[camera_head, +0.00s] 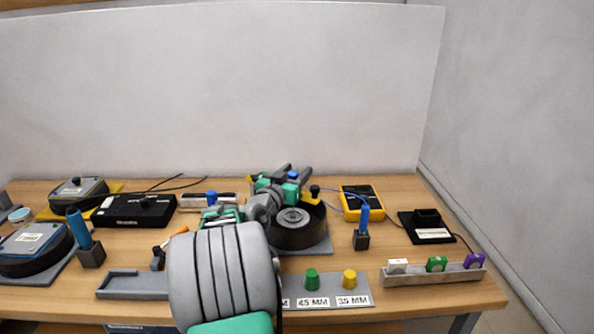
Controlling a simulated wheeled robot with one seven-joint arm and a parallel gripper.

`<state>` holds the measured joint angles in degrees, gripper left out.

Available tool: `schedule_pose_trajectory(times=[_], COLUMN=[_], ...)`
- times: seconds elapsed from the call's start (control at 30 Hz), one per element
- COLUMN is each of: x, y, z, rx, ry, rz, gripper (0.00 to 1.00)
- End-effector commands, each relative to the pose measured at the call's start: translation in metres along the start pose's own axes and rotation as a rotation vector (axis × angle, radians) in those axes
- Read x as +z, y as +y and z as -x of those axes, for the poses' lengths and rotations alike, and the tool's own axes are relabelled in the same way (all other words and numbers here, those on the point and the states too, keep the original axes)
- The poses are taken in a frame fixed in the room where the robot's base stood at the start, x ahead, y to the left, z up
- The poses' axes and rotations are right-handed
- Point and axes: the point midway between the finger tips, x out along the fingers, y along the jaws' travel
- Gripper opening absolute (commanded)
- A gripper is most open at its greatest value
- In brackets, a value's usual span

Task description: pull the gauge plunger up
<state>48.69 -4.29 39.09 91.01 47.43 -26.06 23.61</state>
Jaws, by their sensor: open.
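My gripper (296,171) is at the middle back of the table, with its two grey fingers apart and pointing away from me. A small blue cap (293,175) shows beside the fingers; I cannot tell whether it is between or behind them. A black knob (315,190) on a yellow part (312,199) stands just right of the gripper, above a black round pan (298,234) with a grey hub. I cannot tell for sure which of these is the gauge plunger. My arm hides much of this area, and no contact is visible.
A rack with green (312,279) and yellow (349,279) knobs is at the front. A blue-handled tool (363,219) stands right of the pan, with a yellow meter (361,201) behind. A black box (134,211) is left. The right front holds a tray (432,277).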

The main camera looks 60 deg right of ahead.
Motion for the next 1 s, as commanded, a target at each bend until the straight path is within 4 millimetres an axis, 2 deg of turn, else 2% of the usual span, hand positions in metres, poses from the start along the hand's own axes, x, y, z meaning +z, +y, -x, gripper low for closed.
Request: schedule_pose_trajectory(times=[0.1,0.33,0.9,1.0], x=[-0.0004,0.0001,0.0002,0.0002], y=[-0.0001,-0.0006,-0.0007,-0.0007], z=[-0.0090,-0.0097,-0.0094,-0.0094], rx=[0.000,-0.002,-0.002,-0.002], ry=[0.000,0.000,-0.001,-0.001], rz=[0.000,0.000,0.000,0.000], gripper=[0.49,0.49,0.02,0.00])
